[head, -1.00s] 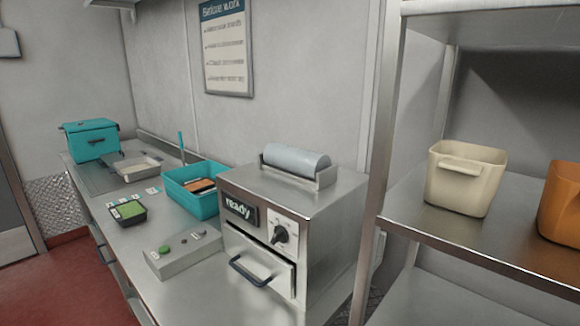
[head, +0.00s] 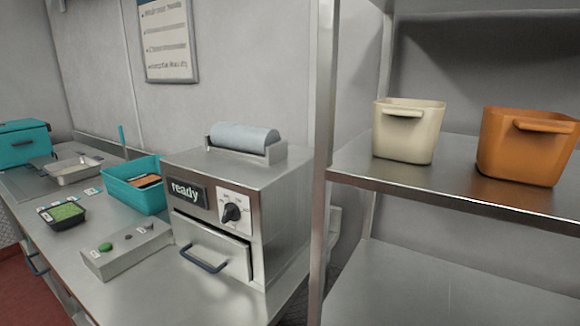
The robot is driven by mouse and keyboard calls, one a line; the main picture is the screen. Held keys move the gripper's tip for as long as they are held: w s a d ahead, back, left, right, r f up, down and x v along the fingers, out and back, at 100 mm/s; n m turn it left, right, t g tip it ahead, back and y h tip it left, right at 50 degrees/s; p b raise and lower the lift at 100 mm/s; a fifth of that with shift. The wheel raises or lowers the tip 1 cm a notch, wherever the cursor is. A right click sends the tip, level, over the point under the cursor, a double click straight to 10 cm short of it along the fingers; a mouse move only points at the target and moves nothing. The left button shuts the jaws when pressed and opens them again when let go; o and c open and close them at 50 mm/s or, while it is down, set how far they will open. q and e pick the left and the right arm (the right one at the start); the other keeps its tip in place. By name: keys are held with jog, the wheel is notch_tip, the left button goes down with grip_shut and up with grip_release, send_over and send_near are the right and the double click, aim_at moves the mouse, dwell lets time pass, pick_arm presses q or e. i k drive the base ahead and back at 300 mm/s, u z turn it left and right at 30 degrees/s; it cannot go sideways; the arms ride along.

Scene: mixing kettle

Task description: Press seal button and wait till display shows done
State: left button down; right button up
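The sealing machine (head: 262,195) is a steel box on the counter in the head view. Its dark display (head: 187,191) reads "ready". A dial (head: 232,211) sits right of the display, and a front drawer with a dark handle (head: 205,262) is below. A grey control box (head: 126,252) stands left of the machine, with a green button (head: 105,247) and smaller dark buttons (head: 146,225) on top. Their labels are too small to read. A film roll (head: 244,138) lies on top of the machine. Neither of my grippers is in view.
A black tray with green contents (head: 62,214), a teal bin (head: 134,184), a metal tray (head: 72,169) and a teal box (head: 24,143) stand along the counter (head: 180,298). A steel shelf (head: 450,193) at right holds a cream bin (head: 405,135) and an orange bin (head: 525,150).

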aim_at(106, 248)
jog(key=u, duration=1.25)
